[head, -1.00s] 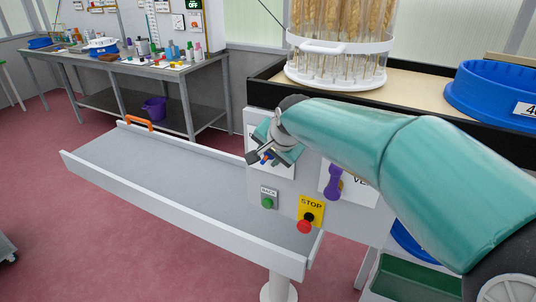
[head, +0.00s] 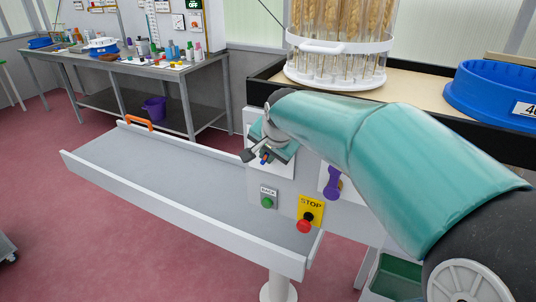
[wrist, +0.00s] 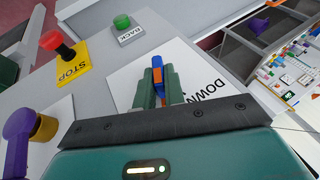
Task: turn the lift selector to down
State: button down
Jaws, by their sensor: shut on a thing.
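The lift selector (wrist: 158,62) is a small blue knob with an orange part, on a white plate (wrist: 125,88) marked "DOWN". My gripper (wrist: 158,82) is shut on it, with a green finger on either side. The fingers hide part of the knob, and I cannot tell exactly where it points. In the head view my gripper (head: 264,158) is at the upper left of the grey panel, and the knob barely shows.
Below the plate are a green BACK button (head: 267,202) and a red STOP button (head: 304,226) on yellow. A purple lever (head: 333,184) is to the right. A grey conveyor (head: 170,175) runs off to the left. A clear holder of wheat ears (head: 337,75) stands above.

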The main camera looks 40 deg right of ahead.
jog(key=g, duration=0.1)
jog(key=g+h, duration=0.1)
jog(key=g, duration=0.1)
jog(key=n+g, duration=0.1)
jog(key=g, duration=0.1)
jog(key=shift+w+r+h, duration=0.1)
jog(key=shift+w+h, duration=0.3)
jog(key=g, duration=0.1)
jog(key=g+h, duration=0.1)
jog(key=g, duration=0.1)
jog(key=n+g, duration=0.1)
jog(key=shift+w+a+g+h, duration=0.2)
jog(key=shift+w+g+h, duration=0.05)
jog(key=shift+g+h, duration=0.05)
jog(key=c, duration=1.5)
grip_release()
jog(key=shift+a, duration=0.1)
jog(key=v, duration=1.3)
jog(key=shift+w+a+r, duration=0.15)
jog(key=shift+w+a, duration=0.05)
jog(key=shift+w, duration=0.05)
